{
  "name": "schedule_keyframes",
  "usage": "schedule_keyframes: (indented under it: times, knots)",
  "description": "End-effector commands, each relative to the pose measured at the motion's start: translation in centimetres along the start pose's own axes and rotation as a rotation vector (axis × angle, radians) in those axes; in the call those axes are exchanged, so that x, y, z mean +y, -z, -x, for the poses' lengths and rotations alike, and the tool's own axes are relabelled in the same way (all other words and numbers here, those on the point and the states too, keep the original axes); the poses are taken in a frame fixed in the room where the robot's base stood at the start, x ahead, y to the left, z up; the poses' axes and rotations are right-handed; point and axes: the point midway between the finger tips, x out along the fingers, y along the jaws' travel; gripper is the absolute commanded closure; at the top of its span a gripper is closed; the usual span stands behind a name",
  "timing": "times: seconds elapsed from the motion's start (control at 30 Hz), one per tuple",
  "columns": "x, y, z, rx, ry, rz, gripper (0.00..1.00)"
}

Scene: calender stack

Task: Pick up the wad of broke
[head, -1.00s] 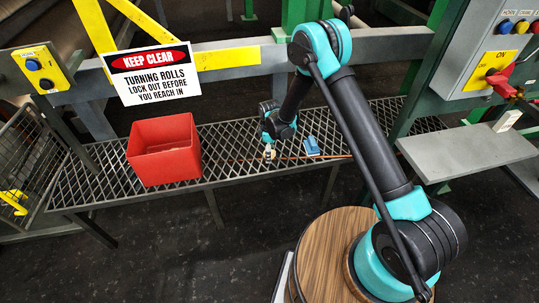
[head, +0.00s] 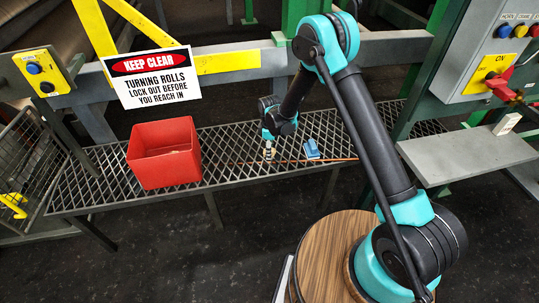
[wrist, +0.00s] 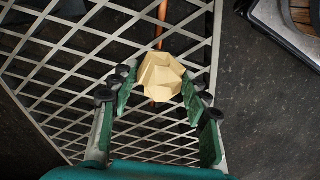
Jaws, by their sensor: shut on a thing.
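The wad of broke (wrist: 162,77) is a pale tan, faceted lump between the fingertips of my gripper (wrist: 158,88) in the wrist view. My gripper is shut on it, with a green finger on each side. In the head view my gripper (head: 268,151) points down over the mesh walkway (head: 232,142), near its middle. The wad is very small there, and I cannot tell whether it touches the mesh.
A red open bin (head: 165,167) stands on the mesh to the left. A blue object (head: 312,149) lies to the right of my gripper. A thin copper-coloured rod (head: 335,160) runs along the mesh. A warning sign (head: 150,78) hangs on the rail behind the bin.

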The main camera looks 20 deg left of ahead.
Motion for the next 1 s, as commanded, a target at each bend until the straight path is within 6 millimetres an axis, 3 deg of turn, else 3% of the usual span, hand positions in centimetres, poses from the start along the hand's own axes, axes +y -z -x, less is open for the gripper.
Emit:
schedule_keyframes:
  times: [0.3,0.5,0.7,1.0]
  knots:
    - [-0.1,0.0,8.9,0.000,0.000,0.000,0.73]
    - [-0.1,0.0,13.3,0.000,0.000,0.000,0.73]
    - [0.0,0.0,15.7,0.000,0.000,0.000,0.73]
    - [0.0,0.0,16.4,0.000,0.000,0.000,0.73]
